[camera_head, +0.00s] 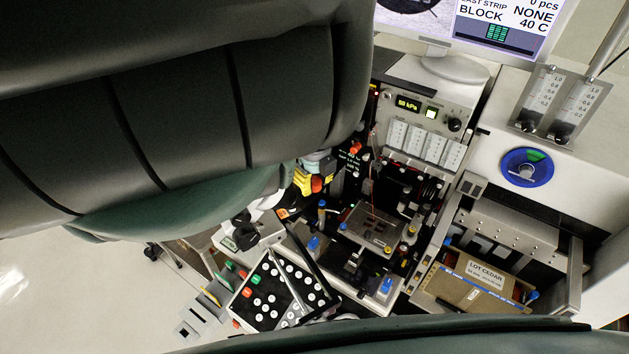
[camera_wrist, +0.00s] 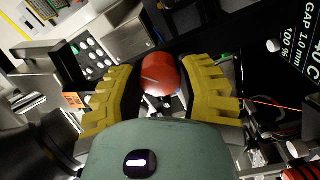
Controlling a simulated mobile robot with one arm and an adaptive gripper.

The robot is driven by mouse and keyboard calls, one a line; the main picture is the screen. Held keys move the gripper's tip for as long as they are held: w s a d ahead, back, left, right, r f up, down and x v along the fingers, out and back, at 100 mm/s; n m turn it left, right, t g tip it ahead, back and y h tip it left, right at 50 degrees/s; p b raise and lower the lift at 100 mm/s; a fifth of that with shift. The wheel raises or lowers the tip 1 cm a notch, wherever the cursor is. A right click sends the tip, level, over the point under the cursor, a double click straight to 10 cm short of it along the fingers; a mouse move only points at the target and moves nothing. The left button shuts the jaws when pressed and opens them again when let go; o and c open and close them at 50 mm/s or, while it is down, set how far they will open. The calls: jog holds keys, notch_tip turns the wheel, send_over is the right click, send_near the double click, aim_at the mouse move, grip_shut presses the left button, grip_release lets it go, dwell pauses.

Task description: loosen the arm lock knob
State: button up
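The arm lock knob looks like a round red-orange knob (camera_wrist: 162,76) with a pale line across its face, in the middle of the wrist view. My gripper (camera_wrist: 162,80) has yellow fingers with dark inner pads, one on each side of the knob. The knob fills the gap, and both pads appear to touch it. In the head view my gripper (camera_head: 312,180) is small and partly hidden behind my arm, with the orange knob (camera_head: 316,184) showing beside the yellow finger. The knob's mount is mostly hidden.
A black button panel (camera_head: 268,297) lies below my gripper. The machine's work stage (camera_head: 372,232) with blue knobs stands to the right. Machine parts crowd closely around my gripper.

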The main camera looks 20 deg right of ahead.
grip_shut()
jog(key=shift+n, duration=0.3)
jog(key=n+b, duration=0.1)
jog(key=n, duration=0.2)
jog(key=shift+n, duration=0.4)
jog(key=n, duration=0.4)
jog(key=shift+n+b, duration=0.3)
jog(key=shift+b, duration=0.1)
jog(key=n, duration=0.4)
jog(key=shift+w+b, duration=0.1)
jog(key=shift+b, duration=0.2)
jog(key=shift+d+n+b, duration=0.1)
jog(key=shift+n+b, duration=0.2)
jog(key=shift+n, duration=1.8)
